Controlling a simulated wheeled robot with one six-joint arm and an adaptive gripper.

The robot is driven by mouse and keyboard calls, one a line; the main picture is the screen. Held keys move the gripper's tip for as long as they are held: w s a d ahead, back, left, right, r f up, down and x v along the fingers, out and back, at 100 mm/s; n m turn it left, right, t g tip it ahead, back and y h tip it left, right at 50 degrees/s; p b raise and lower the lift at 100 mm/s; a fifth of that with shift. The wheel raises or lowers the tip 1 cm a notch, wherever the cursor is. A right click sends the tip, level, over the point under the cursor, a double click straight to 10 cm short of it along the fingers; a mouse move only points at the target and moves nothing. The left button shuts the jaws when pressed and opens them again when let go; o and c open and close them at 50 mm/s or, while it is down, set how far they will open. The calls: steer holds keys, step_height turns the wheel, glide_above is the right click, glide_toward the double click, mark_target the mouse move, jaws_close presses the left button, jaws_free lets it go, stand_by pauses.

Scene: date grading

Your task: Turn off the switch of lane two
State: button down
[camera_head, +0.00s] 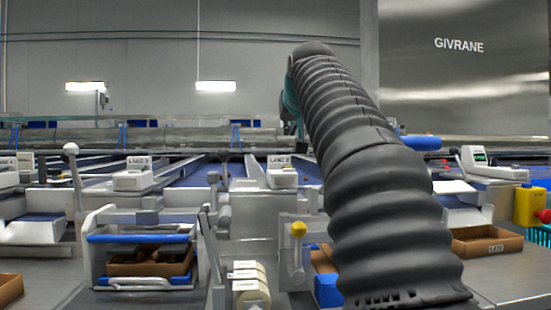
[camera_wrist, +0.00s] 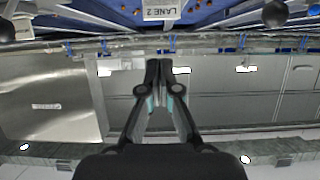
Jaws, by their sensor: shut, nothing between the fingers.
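The lane two sign (camera_wrist: 160,12), reading LANE 2, shows upside down at the top of the wrist view. A small labelled box (camera_head: 282,178) in the head view, left of my arm, seems to carry the same sign. A grey ball-topped lever (camera_head: 213,179) stands left of that box. In the wrist view, a dark round knob (camera_wrist: 275,13) sits right of the sign. I cannot tell which part is the lane two switch. My gripper (camera_wrist: 159,64) is shut and empty, apart from everything. In the head view my arm hides it.
Another labelled box (camera_head: 132,181) and a tall ball-topped lever (camera_head: 70,150) stand at left. Front obstacles include a blue-edged frame (camera_head: 138,238) and a brown crate (camera_head: 486,244). Open air surrounds my gripper.

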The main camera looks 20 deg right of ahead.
glide_above(284, 172)
steer(key=f, duration=0.2)
steer(key=w+f, duration=0.1)
steer(key=f, duration=0.1)
steer(key=shift+d+p, duration=0.2)
steer(key=shift+p, duration=0.2)
steer(key=shift+s+f+b, duration=0.2)
steer(key=shift+f+b, duration=0.45)
steer(key=shift+f, duration=0.35)
steer(key=shift+s+a+f+b, duration=0.1)
steer(key=shift+f+b, duration=0.25)
steer(key=shift+f, duration=0.6)
